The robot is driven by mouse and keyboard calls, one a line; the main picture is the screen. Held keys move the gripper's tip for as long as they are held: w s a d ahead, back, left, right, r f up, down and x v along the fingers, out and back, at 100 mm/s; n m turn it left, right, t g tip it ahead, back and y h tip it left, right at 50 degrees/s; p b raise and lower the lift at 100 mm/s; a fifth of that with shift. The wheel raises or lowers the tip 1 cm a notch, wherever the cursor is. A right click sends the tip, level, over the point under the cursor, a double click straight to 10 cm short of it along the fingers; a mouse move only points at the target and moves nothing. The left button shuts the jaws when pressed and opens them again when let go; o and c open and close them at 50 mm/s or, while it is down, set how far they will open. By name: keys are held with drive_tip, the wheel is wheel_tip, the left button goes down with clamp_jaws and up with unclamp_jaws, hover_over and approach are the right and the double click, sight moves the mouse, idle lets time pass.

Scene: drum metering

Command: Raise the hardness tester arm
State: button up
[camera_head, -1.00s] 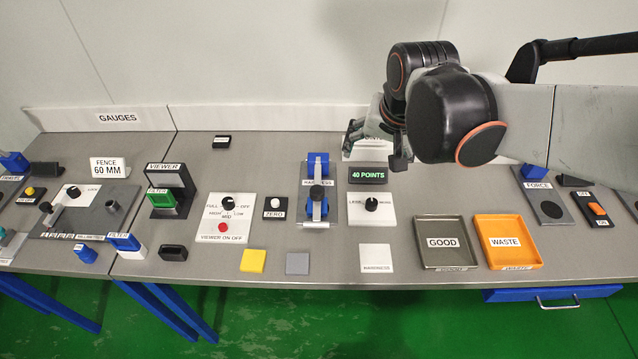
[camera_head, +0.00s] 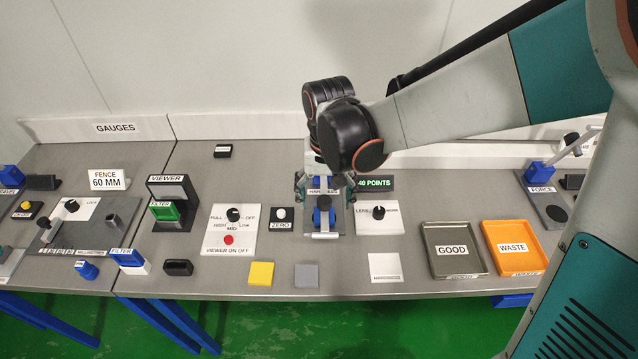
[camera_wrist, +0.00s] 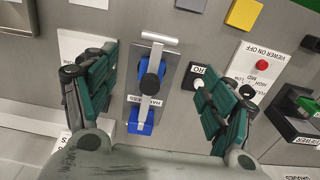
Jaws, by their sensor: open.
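The hardness tester (camera_head: 323,216) stands on the bench in the head view, a grey plate with blue parts and a pale bar handle at its near end. In the wrist view the tester's arm (camera_wrist: 152,65) runs from the blue block to the bar handle (camera_wrist: 160,38), with a black knob partway along it. My gripper (camera_wrist: 150,78) is open, its two green-padded fingers apart on either side of the tester and not touching it. In the head view my gripper (camera_head: 324,190) is above the tester's back part and hides some of it.
The 40 POINTS display (camera_head: 376,183) and a dial panel (camera_head: 379,214) are right of the tester. The ZERO button (camera_head: 281,214) is left. A yellow block (camera_head: 261,273) and grey block (camera_head: 306,275) lie in front. GOOD (camera_head: 452,268) and WASTE (camera_head: 513,262) trays stand right.

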sight(325, 233)
wheel_tip(325, 233, down, 14)
drive_tip(key=b, duration=0.9)
drive_tip(key=shift+s+r+b, duration=0.15)
drive_tip(key=shift+b, duration=0.15)
drive_tip(key=shift+r, duration=0.15)
drive_tip(key=c, duration=1.5)
